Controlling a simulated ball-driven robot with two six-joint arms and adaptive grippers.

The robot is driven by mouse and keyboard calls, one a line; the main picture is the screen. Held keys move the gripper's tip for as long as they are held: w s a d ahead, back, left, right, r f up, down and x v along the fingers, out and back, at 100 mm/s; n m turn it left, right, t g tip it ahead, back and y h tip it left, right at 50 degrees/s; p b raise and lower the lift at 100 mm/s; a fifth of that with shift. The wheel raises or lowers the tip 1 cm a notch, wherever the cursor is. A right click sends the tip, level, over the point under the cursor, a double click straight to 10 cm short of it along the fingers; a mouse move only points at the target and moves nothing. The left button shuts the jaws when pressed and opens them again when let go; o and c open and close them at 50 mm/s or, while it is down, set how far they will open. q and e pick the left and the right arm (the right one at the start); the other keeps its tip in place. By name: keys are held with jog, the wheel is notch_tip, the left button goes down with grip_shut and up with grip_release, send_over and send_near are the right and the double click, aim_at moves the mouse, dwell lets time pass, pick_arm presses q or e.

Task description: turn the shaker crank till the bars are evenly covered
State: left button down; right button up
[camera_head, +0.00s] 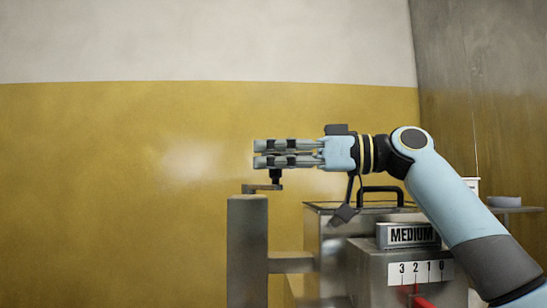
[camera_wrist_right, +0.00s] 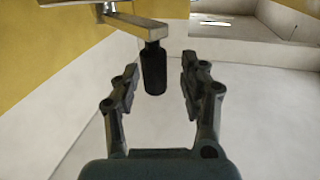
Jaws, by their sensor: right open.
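The shaker crank (camera_head: 262,187) is a short grey arm on top of a grey post (camera_head: 247,245), with a black grip (camera_head: 276,175) standing up from its end. My right gripper (camera_head: 257,154) is open, its fingers pointing left at the grip's upper part. In the right wrist view, the black grip (camera_wrist_right: 154,72) hangs from the crank arm (camera_wrist_right: 115,18) between the two spread fingers of my right gripper (camera_wrist_right: 159,66). A gap shows on each side of the grip. The bars are not in view. My left gripper is not in view.
Right of the post stands a grey metal box with a black handle (camera_head: 385,189). In front of it are a MEDIUM sign (camera_head: 408,235), a 3-2-1-0 scale (camera_head: 420,270) and a red part (camera_head: 422,302). A shelf (camera_head: 517,209) is at right. The left side is clear.

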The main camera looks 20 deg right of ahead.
notch_tip(320, 180, up, 10)
jog(key=shift+f, duration=0.1)
dwell(0.4)
